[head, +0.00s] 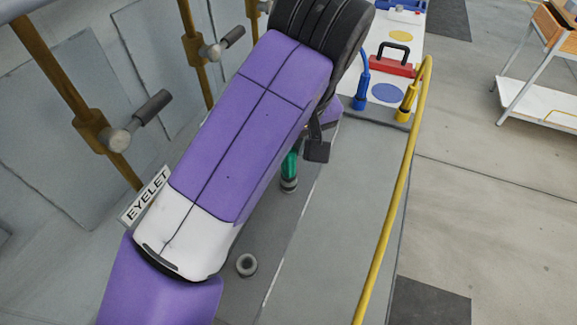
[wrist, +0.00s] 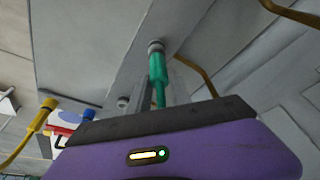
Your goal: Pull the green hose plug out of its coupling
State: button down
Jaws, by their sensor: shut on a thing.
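The green hose plug (head: 290,165) stands at a grey coupling (head: 289,185) on the grey bench, partly hidden behind my purple arm in the head view. In the wrist view the green plug (wrist: 158,68) runs up to the coupling (wrist: 156,46), with no clear gap between them. My gripper (head: 309,150) is mostly hidden by my arm; a dark finger part shows just right of the plug. It is shut on the green plug. The fingertips' exact contact is hidden in both views.
A second grey coupling (head: 246,265) stands empty on the bench. A yellow hose (head: 384,220) arches along the bench's right edge. Brown pipes with valve handles (head: 137,122) line the left wall.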

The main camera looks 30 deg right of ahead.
jog(key=shift+r+p, duration=0.35)
jog(key=shift+r, duration=0.05)
jog(key=shift+r+p, duration=2.65)
jog(key=shift+r, duration=0.1)
